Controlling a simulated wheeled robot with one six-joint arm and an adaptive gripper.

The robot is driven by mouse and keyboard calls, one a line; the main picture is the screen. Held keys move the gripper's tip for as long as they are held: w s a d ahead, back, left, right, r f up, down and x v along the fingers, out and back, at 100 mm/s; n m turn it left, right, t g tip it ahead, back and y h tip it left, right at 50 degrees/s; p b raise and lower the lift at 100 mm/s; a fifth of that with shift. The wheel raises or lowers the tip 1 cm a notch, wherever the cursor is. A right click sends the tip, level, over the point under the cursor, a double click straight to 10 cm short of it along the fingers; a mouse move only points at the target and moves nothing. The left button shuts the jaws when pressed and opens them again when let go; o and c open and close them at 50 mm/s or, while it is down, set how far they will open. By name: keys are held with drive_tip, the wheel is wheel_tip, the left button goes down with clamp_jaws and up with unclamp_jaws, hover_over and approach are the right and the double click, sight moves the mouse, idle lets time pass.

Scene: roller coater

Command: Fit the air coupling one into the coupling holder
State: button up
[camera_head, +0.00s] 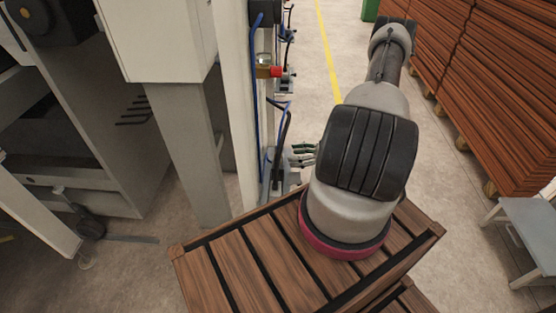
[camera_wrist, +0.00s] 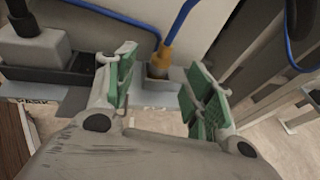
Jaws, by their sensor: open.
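The air coupling (camera_wrist: 164,56) is a brass-coloured fitting on the end of a blue hose, seen in the wrist view. Its lower end meets a small dark socket (camera_wrist: 157,72) on a grey bracket, which looks like the coupling holder; I cannot tell how deep it sits. My gripper (camera_wrist: 161,88) has green pads and is open, with the fingers to the left and right of the coupling and gaps on both sides. In the head view my gripper (camera_head: 302,153) is beside the foot of the pale column; the coupling is too small to make out there.
In the wrist view a grey block (camera_wrist: 35,45) with a black cable stands left of the holder. In the head view blue hoses (camera_head: 256,90) run down the pale column (camera_head: 238,90), with a red valve (camera_head: 276,71). Stacked brown boards (camera_head: 500,80) stand right.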

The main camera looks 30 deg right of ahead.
sight(278, 155)
drive_tip(key=x, duration=0.5)
drive_tip(key=shift+w+a+f, duration=0.1)
drive_tip(key=shift+w+f, duration=0.1)
drive_tip(key=shift+w, duration=0.2)
drive_tip(key=c, duration=1.2)
drive_tip(key=shift+o, duration=0.2)
drive_tip(key=shift+r, duration=0.1)
